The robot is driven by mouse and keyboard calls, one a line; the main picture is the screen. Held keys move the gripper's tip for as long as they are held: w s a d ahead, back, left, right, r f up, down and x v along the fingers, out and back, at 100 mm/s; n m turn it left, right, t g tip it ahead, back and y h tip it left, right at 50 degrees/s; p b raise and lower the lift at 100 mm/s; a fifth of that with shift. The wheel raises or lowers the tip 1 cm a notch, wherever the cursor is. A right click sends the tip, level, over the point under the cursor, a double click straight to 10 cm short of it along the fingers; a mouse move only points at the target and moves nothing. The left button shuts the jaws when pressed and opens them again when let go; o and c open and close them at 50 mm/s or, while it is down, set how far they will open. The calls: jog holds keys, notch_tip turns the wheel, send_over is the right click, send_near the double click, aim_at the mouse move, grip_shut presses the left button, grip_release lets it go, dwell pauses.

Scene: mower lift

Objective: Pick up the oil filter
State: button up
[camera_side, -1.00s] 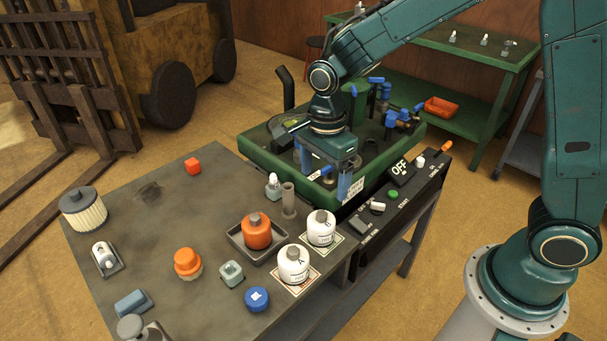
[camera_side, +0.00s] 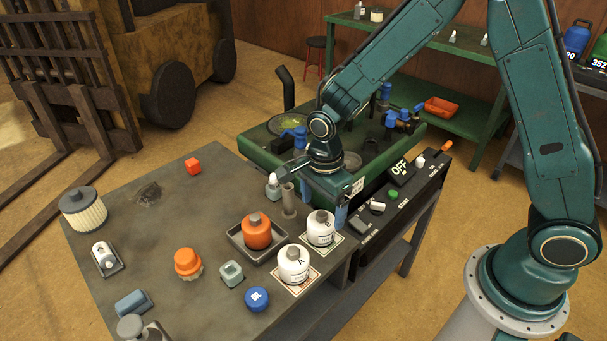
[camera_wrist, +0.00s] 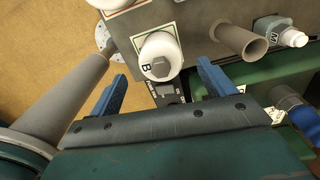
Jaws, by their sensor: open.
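A pleated cream cylinder with a dark grey cap (camera_side: 83,210), which looks like a filter, stands upright at the left end of the grey table. A smaller orange-topped part with a pale ribbed base (camera_side: 187,263) stands near the table's middle; I cannot tell for certain which is the oil filter. My gripper (camera_side: 322,204) is open and empty, above the table's right edge, well to the right of both. In the wrist view, the white bottle B (camera_wrist: 158,52) appears between the blue fingers (camera_wrist: 160,74), below them. Neither filter-like part shows there.
White bottle A (camera_side: 293,266) and an orange canister in a dark tray (camera_side: 238,249) stand near bottle B. An upright tube (camera_side: 289,200) and a small bottle (camera_side: 273,187) are close to my gripper. A green engine tray (camera_side: 405,140) lies behind. The table's left middle is mostly clear.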

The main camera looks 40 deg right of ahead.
aim_at(322, 214)
jog(key=shift+f, duration=2.5)
jog(key=c, duration=1.2)
jog(key=shift+w+r, duration=0.1)
jog(key=shift+r, duration=0.05)
notch_tip(322, 214, up, 20)
jog(key=shift+f, duration=0.1)
jog(key=shift+d, duration=0.1)
